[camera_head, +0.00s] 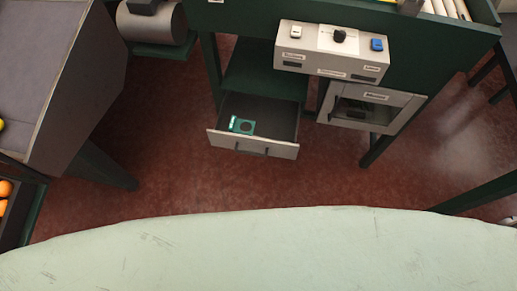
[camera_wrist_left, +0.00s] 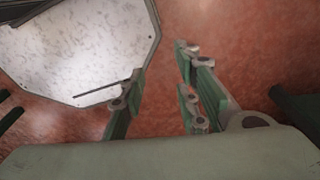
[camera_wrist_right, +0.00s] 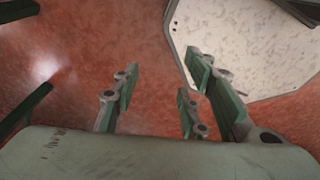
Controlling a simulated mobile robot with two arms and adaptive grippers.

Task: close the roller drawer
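The roller drawer (camera_head: 253,144) is a grey-fronted drawer with a dark handle under the green machine. It stands pulled out, and a small green part (camera_head: 241,125) lies inside it. My left gripper (camera_wrist_left: 158,95) is open and empty over the red floor in the left wrist view. My right gripper (camera_wrist_right: 165,90) is open and empty over the red floor in the right wrist view. Neither gripper shows in the head view, and neither touches the drawer.
A control box (camera_head: 332,52) with a white, a black and a blue control sits above. A grey windowed compartment (camera_head: 370,108) is right of the drawer. A grey table (camera_head: 45,80) and a crate of oranges (camera_head: 22,215) stand at the left. Floor before the drawer is clear.

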